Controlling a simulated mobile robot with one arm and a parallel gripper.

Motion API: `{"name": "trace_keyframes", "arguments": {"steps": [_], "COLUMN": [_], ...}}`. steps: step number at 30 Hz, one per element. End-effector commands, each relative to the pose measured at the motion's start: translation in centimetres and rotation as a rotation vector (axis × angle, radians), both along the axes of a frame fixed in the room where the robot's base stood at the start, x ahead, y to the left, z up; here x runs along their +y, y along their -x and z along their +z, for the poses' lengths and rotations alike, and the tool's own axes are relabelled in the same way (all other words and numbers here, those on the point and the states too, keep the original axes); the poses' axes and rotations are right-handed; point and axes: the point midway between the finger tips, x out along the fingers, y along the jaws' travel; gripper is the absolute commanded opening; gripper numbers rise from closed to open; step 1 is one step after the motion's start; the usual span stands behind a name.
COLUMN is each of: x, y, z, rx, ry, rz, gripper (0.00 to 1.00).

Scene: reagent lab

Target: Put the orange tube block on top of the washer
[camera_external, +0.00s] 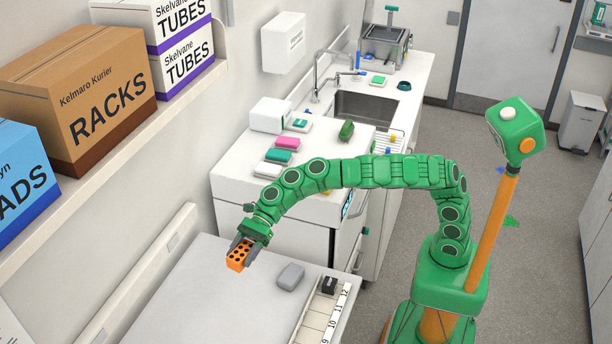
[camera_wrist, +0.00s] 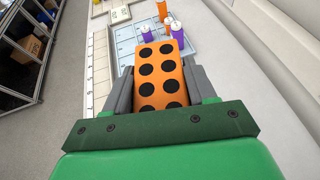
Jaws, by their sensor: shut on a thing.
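The orange tube block (camera_external: 238,254), with rows of black holes, is held in my gripper (camera_external: 243,246) above the grey bench top in the external view. In the wrist view the same block (camera_wrist: 160,75) sits between the grey fingers of my gripper (camera_wrist: 160,90), which are shut on its sides. A white cabinet unit with a small dark display (camera_external: 352,203), apparently the washer, stands beyond the grey bench under my arm. Its top carries pink, green and white blocks and a dark green item. My arm hides part of it.
A grey rounded block (camera_external: 290,276) and a small black block (camera_external: 329,285) by a numbered strip are on the grey bench (camera_external: 190,295). A shelf with boxes (camera_external: 75,95) overhangs at left. The wrist view shows a gridded tray (camera_wrist: 125,45) with purple and orange containers.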

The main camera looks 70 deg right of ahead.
Motion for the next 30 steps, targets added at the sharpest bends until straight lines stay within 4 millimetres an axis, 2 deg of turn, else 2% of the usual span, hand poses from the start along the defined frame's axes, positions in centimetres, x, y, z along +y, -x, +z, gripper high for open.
{"name": "trace_keyframes", "arguments": {"steps": [8,11,14,20,24,30], "x": [-0.2,-1.0,-2.9,-9.6,-15.2,-23.6], "y": [-0.1,-0.6,-1.7,-5.0,-7.0,-8.8], "z": [0.9,1.0,1.2,1.6,2.3,3.7], "rx": [0.000,-0.001,-0.002,0.000,-0.002,-0.004], "ry": [0.001,0.001,0.002,0.001,0.002,0.001], "rz": [-0.005,-0.030,-0.088,-0.276,-0.425,-0.637], "gripper": [0.20,0.20,0.20,0.20,0.20,0.20]}}
